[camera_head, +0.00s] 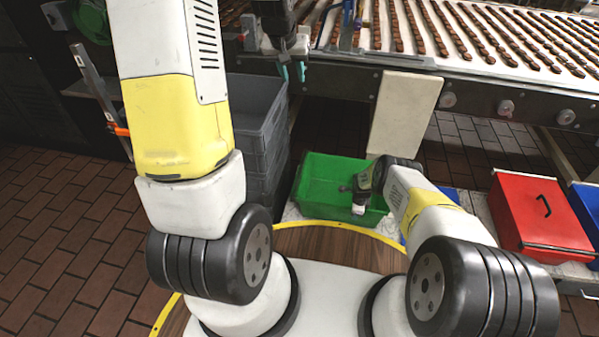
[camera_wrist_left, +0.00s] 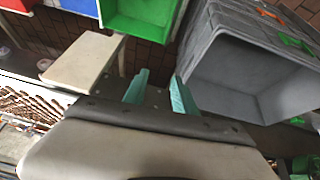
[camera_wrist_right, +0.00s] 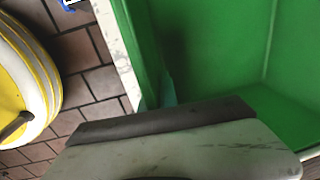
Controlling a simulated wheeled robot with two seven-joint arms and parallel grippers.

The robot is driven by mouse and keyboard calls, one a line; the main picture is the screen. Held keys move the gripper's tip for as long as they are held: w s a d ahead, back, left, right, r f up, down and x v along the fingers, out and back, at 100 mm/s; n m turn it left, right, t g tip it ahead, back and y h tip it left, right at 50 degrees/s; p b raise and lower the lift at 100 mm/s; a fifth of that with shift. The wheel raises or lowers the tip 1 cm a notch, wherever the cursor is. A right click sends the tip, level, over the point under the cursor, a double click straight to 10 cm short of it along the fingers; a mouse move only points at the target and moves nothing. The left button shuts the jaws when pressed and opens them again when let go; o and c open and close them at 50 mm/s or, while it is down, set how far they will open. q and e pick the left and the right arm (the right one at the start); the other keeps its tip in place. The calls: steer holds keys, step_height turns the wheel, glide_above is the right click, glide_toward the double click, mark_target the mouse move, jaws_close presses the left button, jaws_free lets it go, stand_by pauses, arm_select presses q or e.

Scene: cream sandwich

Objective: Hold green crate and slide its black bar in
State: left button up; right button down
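The green crate (camera_head: 318,178) stands open on a low pale surface in front of me, and its inside looks empty. Its wall and floor fill much of the right wrist view (camera_wrist_right: 210,45), and part of it shows in the left wrist view (camera_wrist_left: 142,12). I cannot make out its black bar in any view. My right gripper (camera_head: 358,207) is at the crate's right side, down by its near wall; a teal finger shows against the green wall, but the grip is mostly hidden.
Stacked grey crates (camera_head: 262,125) stand left of the green crate. A red crate (camera_head: 540,212) with a black handle is at the right, with a blue crate beyond it. A pale panel (camera_head: 405,115) hangs below the conveyor (camera_head: 470,35) behind. Brick floor is clear at the left.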

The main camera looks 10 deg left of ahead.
arm_select(q)
steer(key=w+a+x, duration=0.1)
steer(key=a+x, duration=0.1)
steer(key=x, duration=1.1)
glide_above(300, 174)
steer(key=s, duration=0.5)
step_height(300, 174, down, 11)
steer(key=shift+m+g+y, duration=0.3)
steer(key=shift+g, duration=0.2)
steer(key=w+f, duration=0.1)
steer(key=f, duration=0.9)
steer(key=w+f, duration=0.2)
steer(key=f, duration=0.9)
steer(key=w+f, duration=0.1)
steer(key=f, duration=1)
steer(key=shift+w+a, duration=0.1)
steer(key=shift+w, duration=0.05)
steer(key=shift+c, duration=0.2)
jaws_close()
